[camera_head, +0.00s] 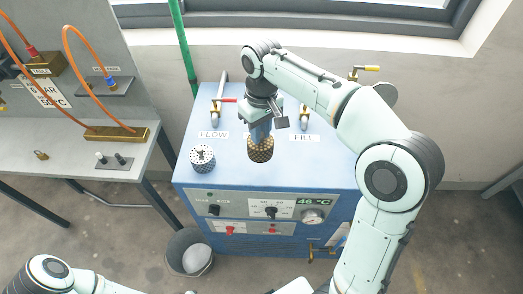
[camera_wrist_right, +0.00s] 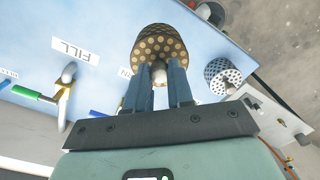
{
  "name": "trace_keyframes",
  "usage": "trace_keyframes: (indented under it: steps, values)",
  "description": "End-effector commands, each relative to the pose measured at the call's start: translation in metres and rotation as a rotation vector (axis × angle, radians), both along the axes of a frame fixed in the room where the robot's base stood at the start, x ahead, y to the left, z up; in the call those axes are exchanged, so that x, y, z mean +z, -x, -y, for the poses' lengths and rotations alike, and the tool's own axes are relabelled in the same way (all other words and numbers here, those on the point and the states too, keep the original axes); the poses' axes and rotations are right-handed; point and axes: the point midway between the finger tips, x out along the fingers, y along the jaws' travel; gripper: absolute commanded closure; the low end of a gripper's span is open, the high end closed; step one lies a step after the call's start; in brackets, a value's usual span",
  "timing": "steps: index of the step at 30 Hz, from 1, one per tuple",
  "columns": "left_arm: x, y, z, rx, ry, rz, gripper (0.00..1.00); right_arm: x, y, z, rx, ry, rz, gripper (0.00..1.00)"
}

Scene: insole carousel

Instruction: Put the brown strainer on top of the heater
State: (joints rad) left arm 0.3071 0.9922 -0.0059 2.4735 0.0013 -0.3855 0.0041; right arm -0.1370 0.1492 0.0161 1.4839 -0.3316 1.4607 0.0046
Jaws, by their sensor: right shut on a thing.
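The brown strainer (camera_head: 261,152) is a perforated bronze-coloured piece with a rounded, dotted body. My right gripper (camera_head: 260,132) points down and is shut on its upper part, over the top of the blue heater (camera_head: 238,170). In the right wrist view the strainer (camera_wrist_right: 158,38) sits at the fingertips, with a pale stem between the two blue fingers (camera_wrist_right: 160,82). I cannot tell whether its bottom touches the heater top. My left gripper is out of view; only part of that arm shows at lower left.
A grey perforated strainer (camera_head: 202,158) stands on the heater's front left corner. A bucket (camera_head: 190,254) stands in front; a grey workbench (camera_head: 60,160) is at left.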

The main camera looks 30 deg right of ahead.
Motion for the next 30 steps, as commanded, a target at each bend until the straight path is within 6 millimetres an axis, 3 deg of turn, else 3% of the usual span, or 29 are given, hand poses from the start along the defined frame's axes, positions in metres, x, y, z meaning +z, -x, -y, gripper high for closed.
trace_keyframes:
  steps: [3,8,15,29,30]
  values:
    - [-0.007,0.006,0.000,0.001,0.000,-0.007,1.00,-0.022,0.000,0.001,-0.001,0.000,-0.003,1.00]
    - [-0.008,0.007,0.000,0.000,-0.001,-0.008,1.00,-0.033,-0.001,0.001,0.000,0.001,0.000,1.00]
    - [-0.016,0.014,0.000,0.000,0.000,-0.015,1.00,-0.067,0.000,0.000,0.001,0.001,-0.001,1.00]
    - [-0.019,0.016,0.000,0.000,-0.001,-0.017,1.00,-0.076,-0.001,0.000,0.000,0.001,0.002,1.00]
    - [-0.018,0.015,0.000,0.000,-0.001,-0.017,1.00,-0.075,-0.001,0.000,0.000,0.001,0.001,0.68]
